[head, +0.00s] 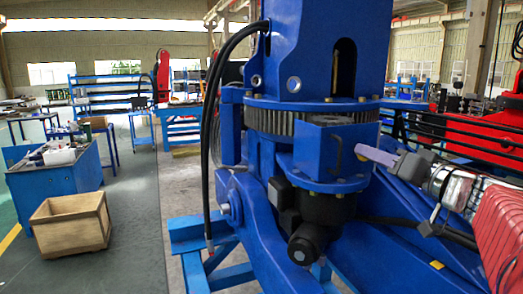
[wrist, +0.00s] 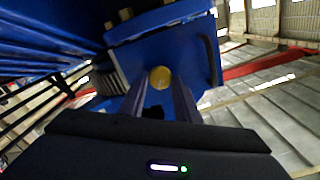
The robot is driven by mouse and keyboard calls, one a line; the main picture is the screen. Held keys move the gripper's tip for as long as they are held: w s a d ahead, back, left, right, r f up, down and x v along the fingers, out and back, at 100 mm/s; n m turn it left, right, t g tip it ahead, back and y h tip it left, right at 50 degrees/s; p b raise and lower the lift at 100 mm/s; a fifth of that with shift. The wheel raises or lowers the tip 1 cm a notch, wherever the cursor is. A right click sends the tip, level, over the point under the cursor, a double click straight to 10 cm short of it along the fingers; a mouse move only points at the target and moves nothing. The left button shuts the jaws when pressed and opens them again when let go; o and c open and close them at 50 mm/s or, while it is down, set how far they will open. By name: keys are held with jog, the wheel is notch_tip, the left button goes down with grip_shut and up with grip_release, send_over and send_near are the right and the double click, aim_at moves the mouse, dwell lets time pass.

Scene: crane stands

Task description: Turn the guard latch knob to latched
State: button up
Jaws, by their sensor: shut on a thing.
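The blue guard box (head: 322,150) sits in front of the toothed ring on the blue crane stand, with a dark curved handle on its face. My gripper (head: 366,153) reaches in from the right, its fingertips at the box's right side. In the wrist view my gripper (wrist: 160,84) has its two long fingers either side of a round yellow knob (wrist: 160,77) on the blue surface, and is shut on it. The knob is hidden in the head view. I cannot make out its latch marking or angle.
Below the box are a blue flange and a black motor (head: 305,240). Black hoses (head: 212,130) hang left of the column. A wooden crate (head: 70,223) and a blue workbench (head: 55,185) stand at left, with clear floor beside them.

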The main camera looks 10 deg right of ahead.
jog(key=m, duration=1.2)
jog(key=shift+d+f+m, duration=0.25)
jog(key=shift+f+m, duration=0.05)
jog(key=shift+m, duration=0.1)
jog(key=o, duration=1)
jog(key=shift+a, duration=0.1)
jog(key=shift+s, duration=0.1)
